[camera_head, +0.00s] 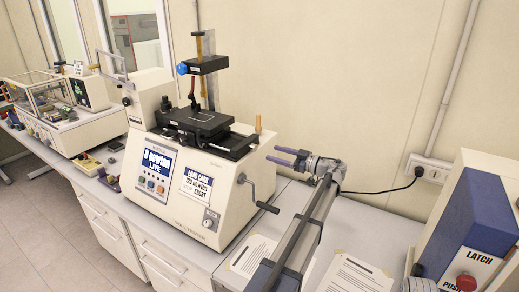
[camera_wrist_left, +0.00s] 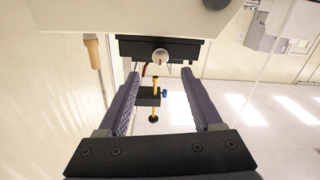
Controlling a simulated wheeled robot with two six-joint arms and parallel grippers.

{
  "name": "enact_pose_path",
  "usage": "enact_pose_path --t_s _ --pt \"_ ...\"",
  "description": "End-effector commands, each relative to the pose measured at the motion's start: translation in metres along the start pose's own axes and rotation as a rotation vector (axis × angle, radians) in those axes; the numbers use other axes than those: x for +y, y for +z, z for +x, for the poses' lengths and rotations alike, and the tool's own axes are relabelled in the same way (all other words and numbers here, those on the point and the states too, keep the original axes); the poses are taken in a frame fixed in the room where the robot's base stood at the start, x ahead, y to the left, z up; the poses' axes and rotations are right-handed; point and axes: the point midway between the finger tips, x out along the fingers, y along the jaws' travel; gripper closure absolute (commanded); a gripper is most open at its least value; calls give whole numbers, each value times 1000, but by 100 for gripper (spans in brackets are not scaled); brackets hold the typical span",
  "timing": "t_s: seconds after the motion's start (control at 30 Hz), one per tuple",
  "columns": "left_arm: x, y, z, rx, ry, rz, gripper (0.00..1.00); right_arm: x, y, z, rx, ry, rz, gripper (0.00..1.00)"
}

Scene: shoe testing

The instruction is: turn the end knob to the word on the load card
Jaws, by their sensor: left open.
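The load card (camera_head: 196,184) is a white panel on the front of the cream tester (camera_head: 215,165); it seems to read "120 NEWTONS" and, lower down, "SHORT". A round pale knob with a red mark, which looks like the end knob (camera_wrist_left: 160,57), sits at the end of the black stage (camera_wrist_left: 150,47) in the left wrist view. I cannot make it out in the head view. My left gripper (camera_head: 287,157) is open and empty, its purple fingers pointing at the tester's right end. In the left wrist view the knob shows ahead, between the fingers (camera_wrist_left: 161,78). My right gripper is not in view.
A crank (camera_head: 262,202) sticks out of the tester's right side, below my gripper. A wooden handle (camera_head: 258,124) stands by the stage. A display (camera_head: 157,170) reads "0 newton LIVE". Paper sheets (camera_head: 355,274) lie on the bench. A blue-and-cream latch unit (camera_head: 470,225) stands at right.

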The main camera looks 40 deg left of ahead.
Motion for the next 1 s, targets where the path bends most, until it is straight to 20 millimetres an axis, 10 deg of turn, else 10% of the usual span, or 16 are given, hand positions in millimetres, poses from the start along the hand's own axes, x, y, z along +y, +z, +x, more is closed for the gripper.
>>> enact_pose_path --t_s 0.5,1.0 --pt "-1 1 66 -3 0 3 33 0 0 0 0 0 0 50" --pt "-1 1 76 -4 0 3 39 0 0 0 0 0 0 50"
